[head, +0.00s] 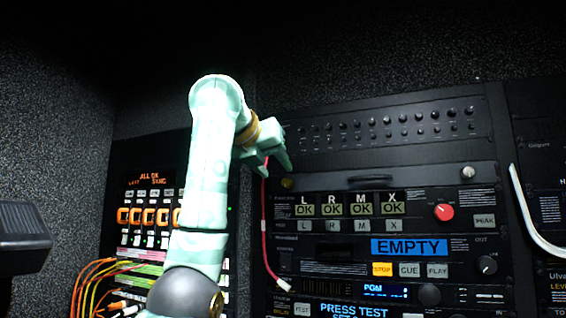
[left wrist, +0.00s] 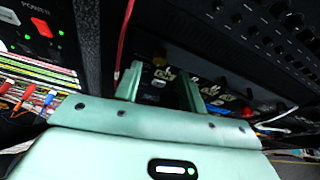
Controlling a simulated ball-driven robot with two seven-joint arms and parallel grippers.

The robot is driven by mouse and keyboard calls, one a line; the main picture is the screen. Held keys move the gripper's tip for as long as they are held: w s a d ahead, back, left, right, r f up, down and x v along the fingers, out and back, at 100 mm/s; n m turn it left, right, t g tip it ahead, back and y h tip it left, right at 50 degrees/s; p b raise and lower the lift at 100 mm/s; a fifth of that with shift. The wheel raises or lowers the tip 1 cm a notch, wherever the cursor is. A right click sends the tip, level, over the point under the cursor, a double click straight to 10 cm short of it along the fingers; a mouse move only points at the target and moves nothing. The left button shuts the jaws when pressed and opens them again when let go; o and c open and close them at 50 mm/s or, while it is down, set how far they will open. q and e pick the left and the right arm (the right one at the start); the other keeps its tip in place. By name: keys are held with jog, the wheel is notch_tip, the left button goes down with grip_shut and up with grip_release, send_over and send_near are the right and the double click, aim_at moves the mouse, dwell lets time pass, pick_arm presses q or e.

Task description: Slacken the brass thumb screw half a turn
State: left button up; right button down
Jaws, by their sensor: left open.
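The left wrist view shows the two pale green fingers (left wrist: 160,90) apart in front of the dark panel. My right gripper is out of view.
A red cable (head: 265,215) hangs just left of the screw, close by the gripper. A panel of small knobs (head: 390,125) is above. A white cable (head: 527,215) hangs right.

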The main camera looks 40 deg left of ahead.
aim_at(284, 180)
pick_arm(q)
jog(key=p+x, duration=0.1)
jog(key=x, duration=0.3)
jog(key=shift+p, duration=0.35)
jog(key=shift+w+a+f, duration=0.1)
jog(key=shift+w+f, duration=0.15)
jog(key=shift+w, duration=0.2)
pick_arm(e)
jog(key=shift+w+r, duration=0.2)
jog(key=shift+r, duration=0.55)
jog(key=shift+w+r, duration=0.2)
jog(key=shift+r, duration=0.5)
pick_arm(q)
jog(key=shift+c, duration=0.3)
grip_shut()
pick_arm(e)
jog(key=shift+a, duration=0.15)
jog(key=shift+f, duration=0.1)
